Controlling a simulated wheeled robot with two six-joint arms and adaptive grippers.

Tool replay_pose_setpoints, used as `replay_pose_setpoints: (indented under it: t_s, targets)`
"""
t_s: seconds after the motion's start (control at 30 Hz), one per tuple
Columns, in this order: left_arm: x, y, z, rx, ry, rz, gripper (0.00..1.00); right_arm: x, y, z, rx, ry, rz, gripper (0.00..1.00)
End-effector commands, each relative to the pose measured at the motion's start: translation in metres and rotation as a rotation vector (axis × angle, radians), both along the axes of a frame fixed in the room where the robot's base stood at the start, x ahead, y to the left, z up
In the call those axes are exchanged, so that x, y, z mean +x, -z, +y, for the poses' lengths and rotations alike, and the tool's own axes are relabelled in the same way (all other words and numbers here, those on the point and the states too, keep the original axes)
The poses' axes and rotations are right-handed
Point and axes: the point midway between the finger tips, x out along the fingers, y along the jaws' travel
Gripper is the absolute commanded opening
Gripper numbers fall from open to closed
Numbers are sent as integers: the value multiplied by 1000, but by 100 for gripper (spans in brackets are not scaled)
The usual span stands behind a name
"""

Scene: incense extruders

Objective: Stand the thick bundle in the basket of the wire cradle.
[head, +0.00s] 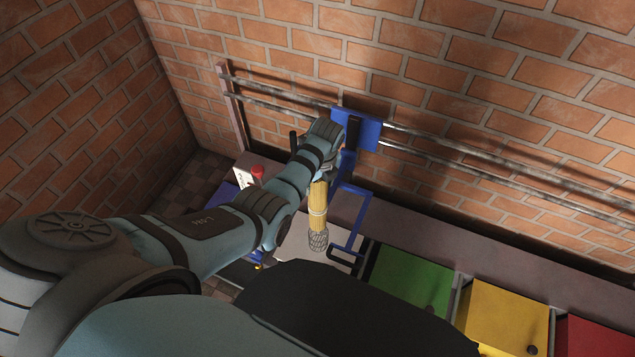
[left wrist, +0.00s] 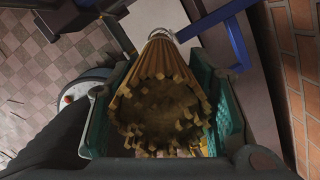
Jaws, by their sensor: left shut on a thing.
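The thick bundle (head: 318,198) of tan sticks is upright in the head view, with a pale band around it. My left gripper (head: 322,168) is shut on its upper part; the fingers are partly hidden by the wrist. In the left wrist view the bundle (left wrist: 163,105) shows end-on between the green finger pads of the left gripper (left wrist: 165,125). The wire basket (head: 318,241) of the cradle is at the bundle's lower end, in line with it. I cannot tell how far the lower end is inside. My right gripper is not in view.
A blue bracket frame (head: 358,218) stands just right of the bundle, below a blue carriage (head: 368,132) on wall rails. A red button (head: 257,172) is to the left. Green (head: 410,277), yellow (head: 505,312) and red (head: 592,337) panels line the right. Brick walls close the back and left.

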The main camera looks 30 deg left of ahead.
Motion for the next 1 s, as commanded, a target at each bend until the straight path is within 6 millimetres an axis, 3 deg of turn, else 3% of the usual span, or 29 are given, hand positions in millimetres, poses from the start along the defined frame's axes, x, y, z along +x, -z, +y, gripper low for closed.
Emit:
replay_pose_setpoints:
  t_s: [0.27, 0.63, 1.0]
  targets:
    - [2, 16, -1, 1, 4, -1, 0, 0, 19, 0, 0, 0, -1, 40]
    - [1, 61, -1, 0, 4, 0, 0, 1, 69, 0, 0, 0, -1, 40]
    - [1, 108, -1, 0, 5, 1, 0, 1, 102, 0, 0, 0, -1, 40]
